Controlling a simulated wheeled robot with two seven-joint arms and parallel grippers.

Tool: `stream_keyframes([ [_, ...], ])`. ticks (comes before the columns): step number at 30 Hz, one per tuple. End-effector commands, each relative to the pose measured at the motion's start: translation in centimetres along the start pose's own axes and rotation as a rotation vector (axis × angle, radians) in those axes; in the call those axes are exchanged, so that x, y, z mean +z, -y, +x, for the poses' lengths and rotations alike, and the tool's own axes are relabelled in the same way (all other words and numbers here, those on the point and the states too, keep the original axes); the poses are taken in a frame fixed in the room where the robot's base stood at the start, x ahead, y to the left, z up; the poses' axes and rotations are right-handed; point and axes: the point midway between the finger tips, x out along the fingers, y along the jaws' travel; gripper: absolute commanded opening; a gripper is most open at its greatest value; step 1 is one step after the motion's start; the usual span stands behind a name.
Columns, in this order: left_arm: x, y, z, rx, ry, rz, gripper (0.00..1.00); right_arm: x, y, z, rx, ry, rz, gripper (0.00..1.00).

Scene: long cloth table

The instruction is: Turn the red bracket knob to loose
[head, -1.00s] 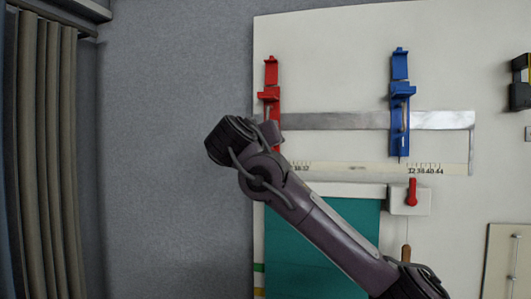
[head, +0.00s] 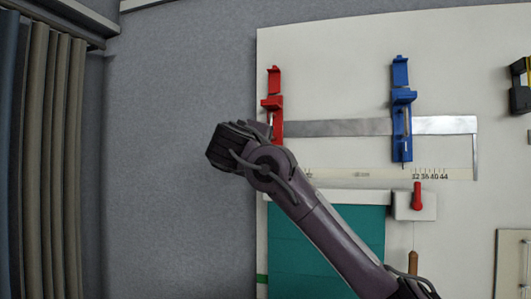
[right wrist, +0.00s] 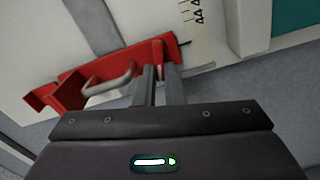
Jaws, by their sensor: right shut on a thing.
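The red bracket (head: 273,104) is upright at the left end of a metal ruler bar on the pale board in the head view. Its lower part is hidden behind my right arm's wrist. In the right wrist view the red bracket (right wrist: 75,88) lies tilted across the picture, with a grey bent rod beside it. My right gripper (right wrist: 160,72) is shut on the bracket's knob at the right part of the bracket. The knob is mostly hidden between the fingers, so its turn cannot be read. My left gripper is not in view.
A blue bracket (head: 402,112) sits farther right on the metal bar (head: 345,127). A numbered scale strip runs below. A red lever (head: 417,196) on a white block and a teal panel (head: 325,245) are lower. A curtain (head: 45,150) hangs at far left.

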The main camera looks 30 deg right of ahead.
Motion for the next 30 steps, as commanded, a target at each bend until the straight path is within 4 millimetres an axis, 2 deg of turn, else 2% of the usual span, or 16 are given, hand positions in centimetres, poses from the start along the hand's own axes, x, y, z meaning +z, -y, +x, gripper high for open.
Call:
stream_keyframes([
  [12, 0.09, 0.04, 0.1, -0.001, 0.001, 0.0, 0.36, 0.07, 0.15, 0.03, 0.0, 0.001, -0.22, 0.0],
  [30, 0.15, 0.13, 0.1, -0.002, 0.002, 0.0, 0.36, 0.09, 0.15, 0.02, 0.0, 0.0, -0.26, 0.0],
])
